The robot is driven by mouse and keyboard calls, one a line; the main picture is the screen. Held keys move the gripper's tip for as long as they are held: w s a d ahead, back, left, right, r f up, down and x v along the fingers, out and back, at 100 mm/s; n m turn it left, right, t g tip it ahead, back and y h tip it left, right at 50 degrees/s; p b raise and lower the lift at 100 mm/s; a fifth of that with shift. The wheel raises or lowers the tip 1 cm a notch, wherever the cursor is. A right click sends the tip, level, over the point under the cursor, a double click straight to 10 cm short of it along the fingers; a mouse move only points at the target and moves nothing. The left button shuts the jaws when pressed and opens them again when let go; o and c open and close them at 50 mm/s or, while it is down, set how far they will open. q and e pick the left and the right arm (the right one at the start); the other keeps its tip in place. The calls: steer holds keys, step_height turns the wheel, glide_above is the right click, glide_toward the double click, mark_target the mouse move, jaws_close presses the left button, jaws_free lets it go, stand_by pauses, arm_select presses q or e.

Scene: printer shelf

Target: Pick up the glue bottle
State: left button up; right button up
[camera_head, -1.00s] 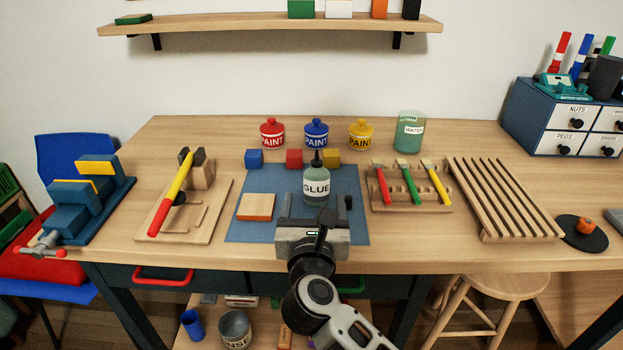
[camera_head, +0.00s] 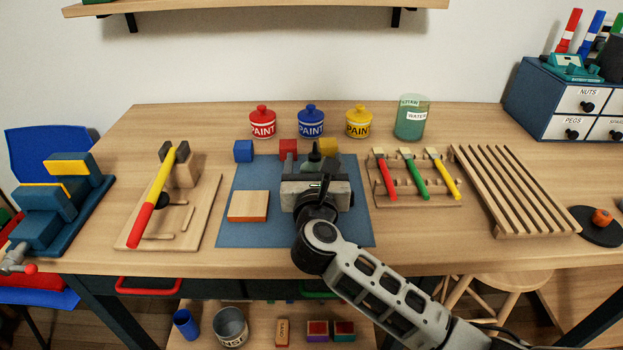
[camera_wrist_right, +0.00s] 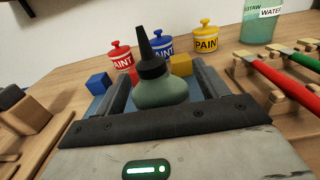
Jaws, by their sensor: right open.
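The glue bottle (camera_wrist_right: 163,92) has a grey-green body and a black pointed nozzle. It stands upright on the blue mat (camera_head: 270,235). My right gripper (camera_head: 315,165) is open. In the right wrist view its two fingers (camera_wrist_right: 160,92) reach forward on either side of the bottle, with a gap visible on the left. I cannot tell whether a finger touches it. My left gripper is not in view.
A wooden block (camera_head: 248,206) lies left of my gripper. A brush rack (camera_head: 430,192) stands to the right, a wooden jig (camera_head: 190,215) to the left.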

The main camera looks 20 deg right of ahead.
mark_target(315, 158)
steer(key=shift+s, duration=0.1)
steer(key=c, duration=0.9)
steer(key=shift+o, duration=0.2)
steer(key=shift+r, duration=0.1)
steer(key=shift+r, duration=0.5)
step_height(315, 158, up, 2)
steer(key=shift+r, duration=0.25)
steer(key=s+a+r+p, duration=0.1)
steer(key=s+a+r, duration=0.1)
steer(key=s+r, duration=0.7)
steer(key=s, duration=0.4)
steer(key=shift+s+r, duration=0.25)
steer(key=shift+s, duration=0.15)
